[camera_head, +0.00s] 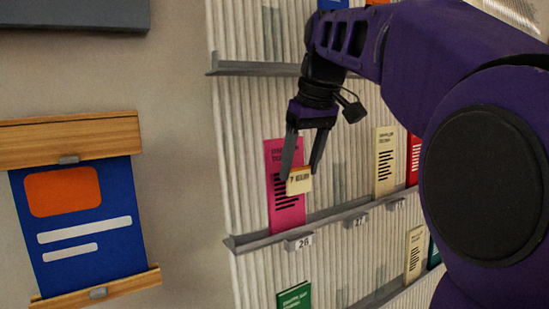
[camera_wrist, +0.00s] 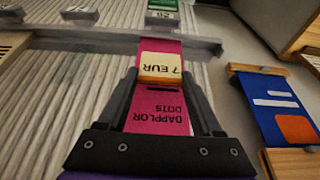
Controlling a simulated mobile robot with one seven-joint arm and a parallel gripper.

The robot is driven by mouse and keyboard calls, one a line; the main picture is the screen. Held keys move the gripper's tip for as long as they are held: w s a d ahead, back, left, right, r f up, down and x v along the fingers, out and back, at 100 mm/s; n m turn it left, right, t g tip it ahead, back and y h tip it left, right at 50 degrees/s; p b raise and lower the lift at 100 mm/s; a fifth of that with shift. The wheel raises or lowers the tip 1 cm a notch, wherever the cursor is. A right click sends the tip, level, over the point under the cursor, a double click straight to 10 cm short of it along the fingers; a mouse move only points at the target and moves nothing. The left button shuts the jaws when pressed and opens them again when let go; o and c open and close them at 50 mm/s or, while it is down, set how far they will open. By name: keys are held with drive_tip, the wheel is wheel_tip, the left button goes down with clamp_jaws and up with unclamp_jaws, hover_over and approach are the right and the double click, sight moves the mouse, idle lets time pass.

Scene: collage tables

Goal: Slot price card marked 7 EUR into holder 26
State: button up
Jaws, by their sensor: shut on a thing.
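My gripper (camera_head: 300,176) is shut on the small cream price card (camera_head: 299,183) with an orange edge. In the wrist view the card (camera_wrist: 160,66) sits between the fingertips (camera_wrist: 160,74) and reads 7 EUR upside down. The card is in front of a pink booklet (camera_head: 287,218) standing on the shelf. Holder 26 (camera_head: 298,243) is on the shelf's front edge, below the card and apart from it. It carries a number label. In the wrist view a numbered holder (camera_wrist: 162,15) shows beyond the card, past the shelf edge.
Holder 27 (camera_head: 355,221) and another holder (camera_head: 396,205) are farther right on the same shelf edge (camera_head: 325,217). A cream booklet (camera_head: 384,160) and a red one (camera_head: 413,160) stand there. A blue poster (camera_head: 75,225) with wooden bars hangs at left. A green booklet (camera_head: 294,296) is below.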

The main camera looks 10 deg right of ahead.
sight(300, 191)
drive_tip(key=shift+s+f, duration=0.2)
drive_tip(key=shift+f, duration=2.1)
drive_tip(key=shift+s+d+f+b, duration=0.1)
drive_tip(key=shift+f+b, duration=0.7)
drive_tip(key=shift+f, duration=0.9)
drive_tip(key=shift+s+f+b, duration=0.1)
drive_tip(key=shift+f+b, duration=0.2)
drive_tip(key=shift+f, duration=0.35)
drive_tip(key=shift+d+f+b, duration=0.1)
drive_tip(key=shift+f+b, duration=0.3)
drive_tip(key=shift+f, duration=0.15)
drive_tip(key=o, duration=1.3)
drive_tip(key=shift+o, duration=0.2)
